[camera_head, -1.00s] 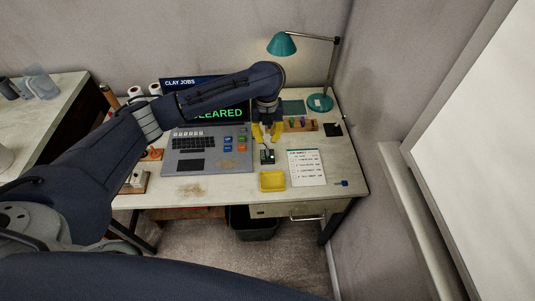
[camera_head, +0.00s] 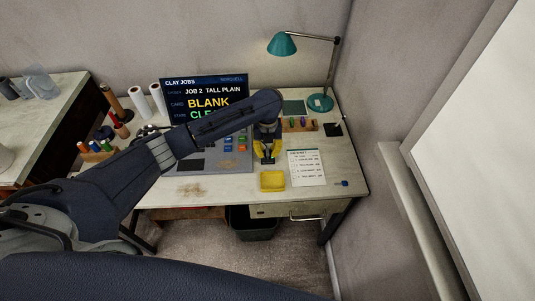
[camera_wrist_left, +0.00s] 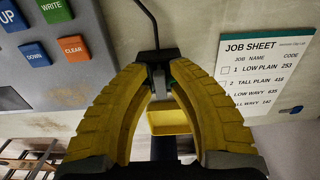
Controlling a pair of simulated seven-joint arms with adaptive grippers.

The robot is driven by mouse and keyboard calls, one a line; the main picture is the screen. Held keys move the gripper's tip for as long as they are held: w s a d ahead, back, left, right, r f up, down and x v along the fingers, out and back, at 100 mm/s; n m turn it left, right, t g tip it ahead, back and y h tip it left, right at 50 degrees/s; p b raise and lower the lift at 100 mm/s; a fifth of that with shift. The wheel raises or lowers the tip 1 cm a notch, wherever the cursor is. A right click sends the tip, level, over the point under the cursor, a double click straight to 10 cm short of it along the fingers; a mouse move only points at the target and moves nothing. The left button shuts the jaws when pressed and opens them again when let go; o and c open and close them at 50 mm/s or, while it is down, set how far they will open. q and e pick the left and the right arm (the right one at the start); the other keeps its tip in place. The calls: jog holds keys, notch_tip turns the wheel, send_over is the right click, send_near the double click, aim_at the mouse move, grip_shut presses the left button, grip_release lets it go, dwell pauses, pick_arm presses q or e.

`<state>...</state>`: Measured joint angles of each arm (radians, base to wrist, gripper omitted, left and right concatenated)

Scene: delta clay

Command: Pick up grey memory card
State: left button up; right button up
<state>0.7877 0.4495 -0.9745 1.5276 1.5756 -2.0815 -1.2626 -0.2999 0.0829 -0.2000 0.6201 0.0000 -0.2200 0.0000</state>
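My left gripper (camera_head: 267,160) is low over the desk, just behind the yellow tray. Its yellow fingers bow in towards each other, and in the left wrist view their tips (camera_wrist_left: 158,68) are close together. A small dark grey piece (camera_wrist_left: 157,57) with a black cable shows at the tips, with a lighter grey bit (camera_wrist_left: 160,82) below it. I cannot tell whether the lighter bit is the grey memory card or whether the fingers clasp it. My right gripper is not in view.
The yellow tray (camera_head: 272,189) is empty at the desk's front. A job sheet (camera_head: 307,167) lies to its right. The button console (camera_head: 215,163) is left of the gripper. A coloured-item rack (camera_head: 299,126) and teal lamp (camera_head: 321,103) stand behind. The screen (camera_head: 208,103) shows "BLANK".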

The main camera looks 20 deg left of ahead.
pick_arm(q)
jog(key=shift+o, duration=0.3)
jog(key=shift+f, duration=0.2)
grip_shut()
